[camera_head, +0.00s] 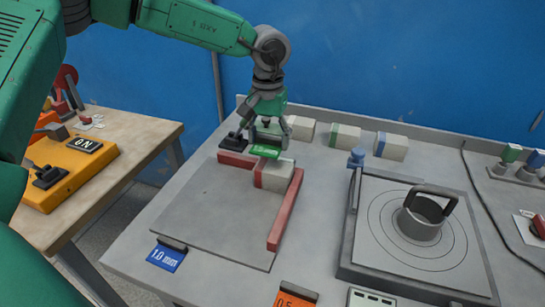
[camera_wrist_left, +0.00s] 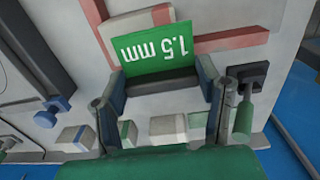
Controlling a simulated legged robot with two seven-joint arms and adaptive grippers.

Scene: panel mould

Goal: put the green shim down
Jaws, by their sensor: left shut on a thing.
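The green shim (camera_head: 264,151) is a thin plate; in the left wrist view the shim (camera_wrist_left: 152,55) reads "1.5 mm". My left gripper (camera_head: 268,136) points down and is shut on the shim; in the left wrist view the gripper's fingers (camera_wrist_left: 160,82) stand at either side of its near edge. The shim is beside a white block with a red band (camera_head: 273,174), at the corner of the red bars (camera_head: 285,212) on a grey plate (camera_head: 215,208). I cannot tell whether the shim touches the block or bars. My right gripper is not in view.
A blue "1.0 mm" tag (camera_head: 167,256) and an orange tag (camera_head: 296,297) are at the front edge. Several white blocks (camera_head: 344,135) line the back. A black-based handle (camera_head: 233,141) is close left of the gripper. The grey plate's left is clear.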

